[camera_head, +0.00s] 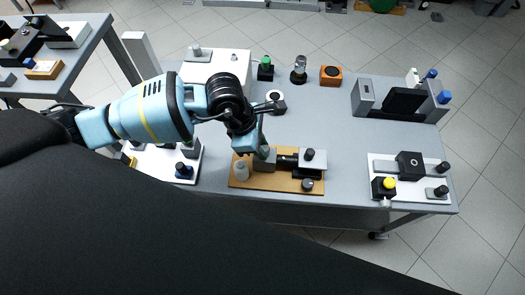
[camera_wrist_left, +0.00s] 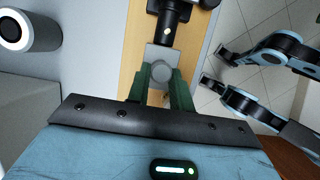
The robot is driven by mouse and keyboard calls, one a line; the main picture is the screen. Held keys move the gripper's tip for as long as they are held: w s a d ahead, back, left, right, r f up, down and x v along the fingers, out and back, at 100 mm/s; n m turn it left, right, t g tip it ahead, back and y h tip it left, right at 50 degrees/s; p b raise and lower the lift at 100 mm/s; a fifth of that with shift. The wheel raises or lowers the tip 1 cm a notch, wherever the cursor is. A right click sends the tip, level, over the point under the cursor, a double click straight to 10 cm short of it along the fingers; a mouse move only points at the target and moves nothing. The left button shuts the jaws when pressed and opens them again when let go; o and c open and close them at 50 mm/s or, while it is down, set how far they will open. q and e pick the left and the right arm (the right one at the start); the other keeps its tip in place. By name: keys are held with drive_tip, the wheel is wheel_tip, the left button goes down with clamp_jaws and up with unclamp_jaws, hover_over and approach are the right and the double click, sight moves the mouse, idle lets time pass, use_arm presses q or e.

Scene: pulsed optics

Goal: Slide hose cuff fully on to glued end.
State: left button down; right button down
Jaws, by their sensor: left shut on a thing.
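A wooden board (camera_head: 235,181) lies on the grey table in the head view and also shows in the left wrist view (camera_wrist_left: 125,50). On it a grey block (camera_head: 264,164) stands left of a black cylindrical piece (camera_head: 287,162), in line with it. I cannot tell for sure which part is the hose cuff. My left gripper (camera_head: 262,146) reaches down over the grey block. In the left wrist view its green fingers (camera_wrist_left: 160,82) are shut on the block's round grey knob (camera_wrist_left: 160,75). The black piece (camera_wrist_left: 168,28) lies just beyond the block.
A pale translucent cylinder (camera_head: 241,171) stands at the board's left end. A black knob (camera_head: 307,185) and a grey plate (camera_head: 313,163) are at its right. A white plate with a yellow button (camera_head: 390,183) stands farther right. Table between them is clear.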

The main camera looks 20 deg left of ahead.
use_arm(q)
drive_tip(key=shift+w+d, duration=0.2)
drive_tip(key=shift+d, duration=0.5)
drive_tip(key=shift+w+d, duration=0.2)
drive_tip(key=shift+d, duration=0.5)
drive_tip(key=shift+w+d, duration=0.2)
drive_tip(key=shift+d, duration=0.5)
use_arm(e)
drive_tip(key=shift+s+d+f, duration=0.1)
drive_tip(key=shift+f, duration=0.1)
use_arm(q)
drive_tip(key=c, duration=0.5)
unclamp_jaws()
drive_tip(key=p+v, duration=0.4)
drive_tip(key=v, duration=0.2)
drive_tip(key=shift+r, duration=0.15)
use_arm(e)
drive_tip(key=shift+t, duration=0.3)
drive_tip(key=r, duration=0.1)
drive_tip(key=w+r, duration=0.1)
drive_tip(key=r, duration=0.1)
drive_tip(key=w+r, duration=0.1)
drive_tip(key=shift+w+r, duration=0.1)
drive_tip(key=shift+r, duration=0.15)
